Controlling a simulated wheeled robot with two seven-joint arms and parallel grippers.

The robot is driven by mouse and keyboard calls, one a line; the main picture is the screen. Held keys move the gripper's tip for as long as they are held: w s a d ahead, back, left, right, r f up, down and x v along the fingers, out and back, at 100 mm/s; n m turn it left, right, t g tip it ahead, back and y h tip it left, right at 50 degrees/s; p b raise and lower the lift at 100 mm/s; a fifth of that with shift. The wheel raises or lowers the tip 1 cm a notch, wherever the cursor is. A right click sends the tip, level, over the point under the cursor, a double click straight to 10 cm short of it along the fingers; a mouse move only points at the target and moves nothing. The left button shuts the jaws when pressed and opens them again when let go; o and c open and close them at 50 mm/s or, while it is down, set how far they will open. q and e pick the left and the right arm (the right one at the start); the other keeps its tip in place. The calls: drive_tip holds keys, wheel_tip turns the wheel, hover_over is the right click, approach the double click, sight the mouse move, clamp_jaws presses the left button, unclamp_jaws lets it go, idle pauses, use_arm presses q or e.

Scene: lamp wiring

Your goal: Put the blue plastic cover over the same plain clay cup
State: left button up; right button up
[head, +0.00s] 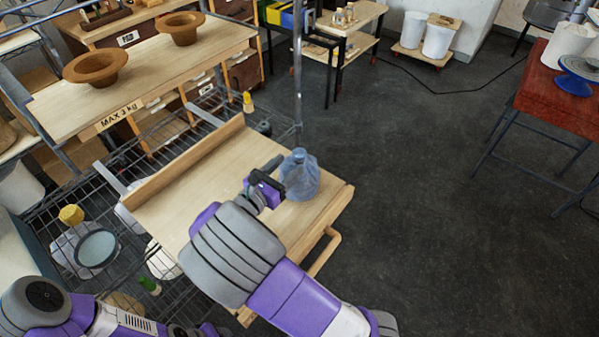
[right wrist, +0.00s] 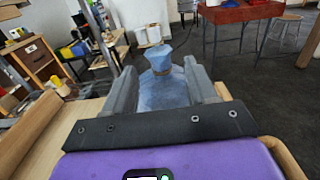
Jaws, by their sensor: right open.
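The blue plastic cover (head: 301,177) is a translucent, bag-like hood with a narrow top. It stands upright near the right end of a wooden board (head: 190,195). A faint brownish tone shows through it in the right wrist view (right wrist: 163,95), but I cannot tell whether a cup is inside. My right gripper (head: 279,180) is open just left of the cover. In the right wrist view its fingers lie on either side of the cover, and I cannot tell whether they touch it. No plain clay cup shows uncovered on the board. My left gripper is not visible.
Two brown flared bowls (head: 96,66) (head: 180,27) stand on a shelf (head: 140,72) marked MAX 3 kg. The board has a raised back ledge (head: 185,160) and a handle rail (head: 325,252). Wire shelving (head: 60,225) lies at left. Open floor (head: 430,200) lies to the right.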

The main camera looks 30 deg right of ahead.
sight(296, 158)
drive_tip(key=b+x, duration=0.1)
drive_tip(key=x, duration=0.5)
drive_tip(key=shift+w, duration=0.1)
clamp_jaws()
